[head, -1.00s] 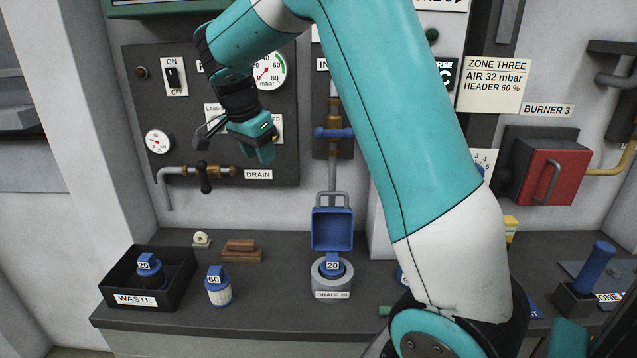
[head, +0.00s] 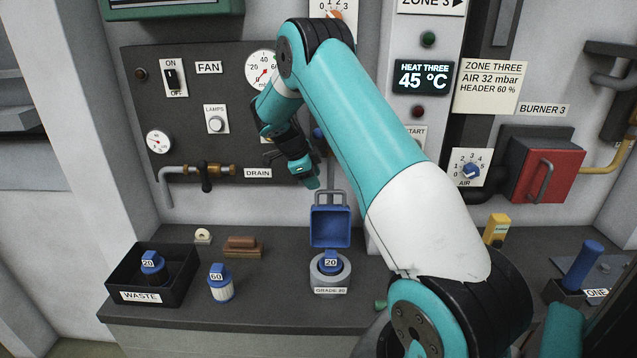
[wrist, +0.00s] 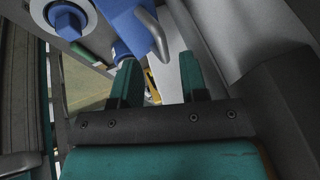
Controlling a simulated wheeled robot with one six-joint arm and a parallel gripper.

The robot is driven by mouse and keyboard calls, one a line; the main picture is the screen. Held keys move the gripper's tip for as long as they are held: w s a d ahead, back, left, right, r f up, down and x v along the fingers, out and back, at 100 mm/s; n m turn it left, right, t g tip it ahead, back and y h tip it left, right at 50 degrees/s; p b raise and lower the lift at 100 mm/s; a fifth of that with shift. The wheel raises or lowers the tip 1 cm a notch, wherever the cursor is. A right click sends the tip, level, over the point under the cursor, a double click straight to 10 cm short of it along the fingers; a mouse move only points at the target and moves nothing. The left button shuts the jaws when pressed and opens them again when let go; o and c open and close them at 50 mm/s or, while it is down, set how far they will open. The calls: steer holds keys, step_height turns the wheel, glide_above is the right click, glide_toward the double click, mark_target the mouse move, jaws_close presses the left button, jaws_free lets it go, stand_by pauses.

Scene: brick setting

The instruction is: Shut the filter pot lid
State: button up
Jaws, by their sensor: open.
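The filter pot (head: 330,285) is a grey round pot on the bench, with a blue filter (head: 331,262) marked 20 seated in it. Its blue square lid (head: 330,228) stands open and upright behind the pot, with a grey loop handle (head: 331,197) at its top. My gripper (head: 309,182) is open and empty, just above and left of the lid handle, in front of the wall. In the wrist view, my open fingers (wrist: 160,80) lie close to the blue lid (wrist: 125,25); whether they touch it I cannot tell. The filter (wrist: 68,20) shows at upper left there.
A black waste bin (head: 183,290) holding a used-looking filter (head: 152,266) stands at left, with a blue-and-white filter (head: 220,284) marked 60 beside it. A brown block (head: 242,246) lies behind. A drain pipe (head: 190,171) juts from the wall panel.

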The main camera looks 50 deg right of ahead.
mark_target(319, 192)
steer(key=shift+p+x, duration=0.6)
steer(key=shift+x, duration=1.75)
steer(key=shift+c, duration=0.2)
steer(key=shift+r, duration=0.1)
jaws_close()
